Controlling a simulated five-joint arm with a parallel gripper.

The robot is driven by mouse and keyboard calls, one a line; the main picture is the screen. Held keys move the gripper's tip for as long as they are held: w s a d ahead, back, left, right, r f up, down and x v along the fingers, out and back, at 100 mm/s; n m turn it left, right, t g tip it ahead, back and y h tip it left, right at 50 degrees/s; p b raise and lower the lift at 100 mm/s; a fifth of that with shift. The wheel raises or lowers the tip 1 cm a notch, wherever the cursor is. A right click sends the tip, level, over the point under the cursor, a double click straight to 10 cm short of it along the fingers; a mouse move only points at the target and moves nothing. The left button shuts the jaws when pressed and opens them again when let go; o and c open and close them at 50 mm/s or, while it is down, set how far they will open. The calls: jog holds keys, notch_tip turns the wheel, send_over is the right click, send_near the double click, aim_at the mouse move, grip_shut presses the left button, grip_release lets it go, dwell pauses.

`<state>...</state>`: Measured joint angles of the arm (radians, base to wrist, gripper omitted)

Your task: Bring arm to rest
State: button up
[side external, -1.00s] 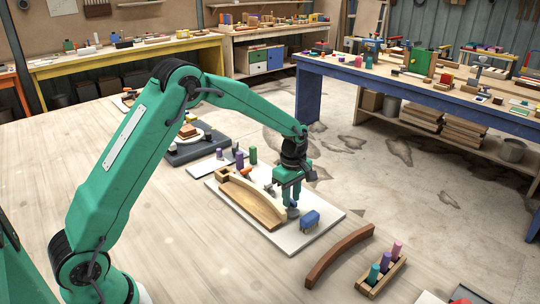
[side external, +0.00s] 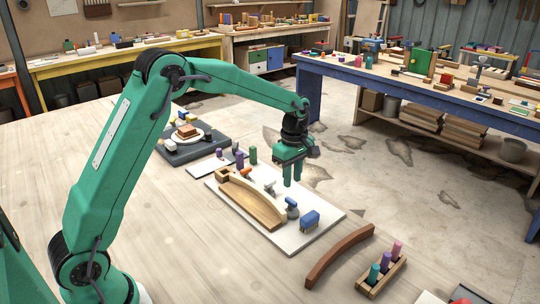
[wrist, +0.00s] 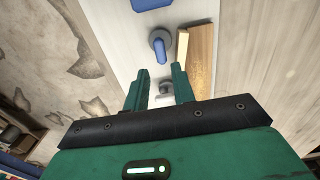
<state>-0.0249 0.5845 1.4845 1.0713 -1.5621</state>
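My gripper (side external: 292,178) hangs above the far edge of the white board (side external: 310,242), fingers pointing down. In the wrist view its two fingers (wrist: 161,88) stand apart with nothing held between them. A curved pale wooden piece (side external: 254,203) lies on the board. A blue-topped grey tool (side external: 292,208) stands upright at its near right end, below and apart from my gripper; it also shows in the wrist view (wrist: 159,42). A blue block-like object (side external: 309,220) sits beside it. A small grey tool (wrist: 165,103) is partly hidden in the wrist view.
A curved brown wooden strip (side external: 340,255) and a wooden rack (side external: 371,290) with coloured pegs lie to the right. A dark tray (side external: 196,155) and several pegs stand farther back. A blue bench (side external: 420,95) stands behind. The table's left front is clear.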

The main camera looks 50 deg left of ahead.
jog(key=shift+r, duration=0.45)
jog(key=shift+s+r, duration=0.1)
jog(key=s+r+m+t, duration=0.3)
jog(key=s+r+m, duration=0.5)
jog(key=s+r, duration=0.45)
jog(key=s+d+m+t, duration=0.1)
jog(key=s+m+t, duration=0.1)
jog(key=s+m, duration=0.8)
jog(key=shift+s+d+f+t, duration=0.15)
jog(key=shift+s+f+t, duration=0.2)
jog(key=shift+s, duration=3.35)
